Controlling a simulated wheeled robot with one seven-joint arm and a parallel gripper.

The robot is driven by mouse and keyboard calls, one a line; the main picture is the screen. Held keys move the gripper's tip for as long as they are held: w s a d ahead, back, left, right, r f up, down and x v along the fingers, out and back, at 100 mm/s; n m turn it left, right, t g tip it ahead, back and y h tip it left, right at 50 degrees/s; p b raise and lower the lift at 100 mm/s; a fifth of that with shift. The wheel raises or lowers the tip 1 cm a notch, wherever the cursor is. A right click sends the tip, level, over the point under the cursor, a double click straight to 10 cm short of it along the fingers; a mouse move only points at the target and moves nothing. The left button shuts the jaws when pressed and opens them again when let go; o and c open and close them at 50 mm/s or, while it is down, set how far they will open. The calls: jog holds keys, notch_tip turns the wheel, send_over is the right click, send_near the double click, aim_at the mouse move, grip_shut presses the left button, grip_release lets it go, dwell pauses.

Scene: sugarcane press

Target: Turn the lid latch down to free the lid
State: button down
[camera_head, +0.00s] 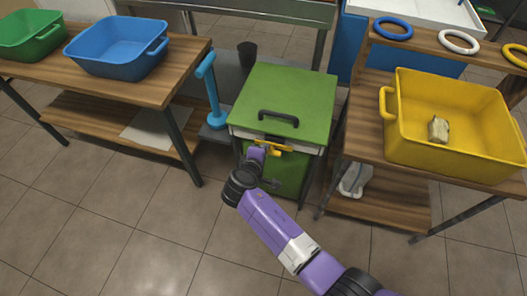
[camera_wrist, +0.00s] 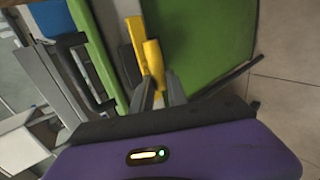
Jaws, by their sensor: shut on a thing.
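The green press box (camera_head: 255,172) stands in the middle of the head view. Its green lid (camera_head: 290,92) is closed and carries a black handle (camera_head: 278,118). The yellow lid latch (camera_head: 284,148) is on the front, just under the lid's edge, and lies about level along it. My gripper (camera_head: 263,147) is at the latch's left part. In the wrist view the latch (camera_wrist: 152,55) runs between the lid side and the green front panel (camera_wrist: 205,40). My fingers (camera_wrist: 160,92) are shut on the latch's near end. The exact contact is partly hidden.
A wooden table with a yellow bin (camera_head: 450,150) stands close on the right. A table with blue (camera_head: 115,50) and green bins (camera_head: 30,35) stands on the left. A blue upright lever (camera_head: 212,95) is left of the box. The tiled floor in front is clear.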

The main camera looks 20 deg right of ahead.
jog(key=c, duration=1.3)
grip_release()
jog(key=shift+p+v, duration=0.9)
jog(key=shift+v, duration=2.95)
